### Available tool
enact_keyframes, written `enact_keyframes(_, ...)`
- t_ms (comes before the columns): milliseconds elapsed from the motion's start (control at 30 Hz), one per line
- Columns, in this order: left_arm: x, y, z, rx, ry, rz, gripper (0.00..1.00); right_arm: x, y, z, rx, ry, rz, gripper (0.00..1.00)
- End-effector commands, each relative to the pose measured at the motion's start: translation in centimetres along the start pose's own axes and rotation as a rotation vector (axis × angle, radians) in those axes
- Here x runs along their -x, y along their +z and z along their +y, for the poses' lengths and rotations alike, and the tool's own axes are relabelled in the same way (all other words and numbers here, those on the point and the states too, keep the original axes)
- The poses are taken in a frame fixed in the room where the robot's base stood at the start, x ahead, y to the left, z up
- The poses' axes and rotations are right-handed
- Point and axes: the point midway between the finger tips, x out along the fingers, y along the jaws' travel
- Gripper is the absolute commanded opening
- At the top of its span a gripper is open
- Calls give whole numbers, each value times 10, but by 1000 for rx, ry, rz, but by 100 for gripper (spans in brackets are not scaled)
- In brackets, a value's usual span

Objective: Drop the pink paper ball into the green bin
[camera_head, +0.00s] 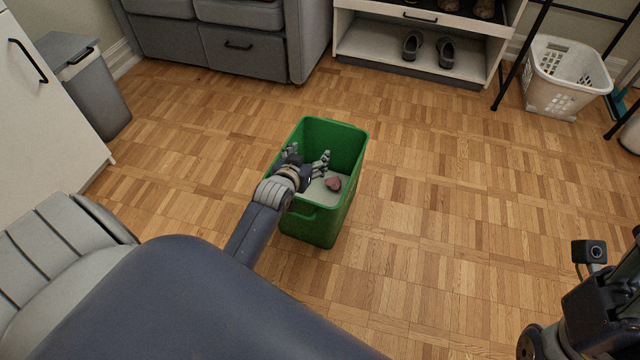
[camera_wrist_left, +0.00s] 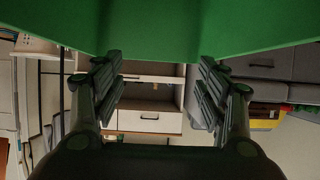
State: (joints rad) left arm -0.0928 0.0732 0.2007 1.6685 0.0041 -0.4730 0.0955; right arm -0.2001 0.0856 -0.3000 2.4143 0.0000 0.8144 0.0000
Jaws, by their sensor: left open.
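The green bin (camera_head: 322,226) stands upright on the floor in the middle of the head view. Its green wall (camera_wrist_left: 190,25) fills the top of the left wrist view. The pink paper ball (camera_head: 333,184) lies inside the bin on its pale bottom. My left gripper (camera_head: 306,161) is over the bin's opening, with its fingers spread apart and nothing between them. In the left wrist view the two fingers (camera_wrist_left: 160,90) are also wide apart and empty. The ball does not show in that view. Of my right arm, only part shows at the lower right; its fingertips are not visible.
A grey bin (camera_head: 95,95) stands by a white cabinet (camera_head: 40,110) at the left. A grey drawer unit (camera_head: 240,50) and a shelf with dark shoes (camera_head: 428,48) are at the back. A white basket (camera_head: 562,85) is at the upper right. The floor around the green bin is clear.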

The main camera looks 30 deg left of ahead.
Motion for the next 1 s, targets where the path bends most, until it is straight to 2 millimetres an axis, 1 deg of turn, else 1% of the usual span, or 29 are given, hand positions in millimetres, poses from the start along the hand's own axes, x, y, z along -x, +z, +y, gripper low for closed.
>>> enact_keyframes(33, 9, 1, 0, 0, 0, -1, 67, 0, 0, 0, 0, 0, 0, 48)
enact_keyframes(300, 54, 1, 0, 1, -1, -2, 67, 0, 0, 0, 0, 0, 0, 48)
enact_keyframes(500, 76, 1, 0, 0, -1, 0, 67, 0, 0, 0, 0, 0, 0, 48)
enact_keyframes(700, 83, 0, 0, 0, -1, -1, 67, 0, 0, 0, 0, 0, 0, 48)
enact_keyframes(1000, 83, 0, 0, 0, 0, 0, 67, 0, 0, 0, 0, 0, 0, 48)
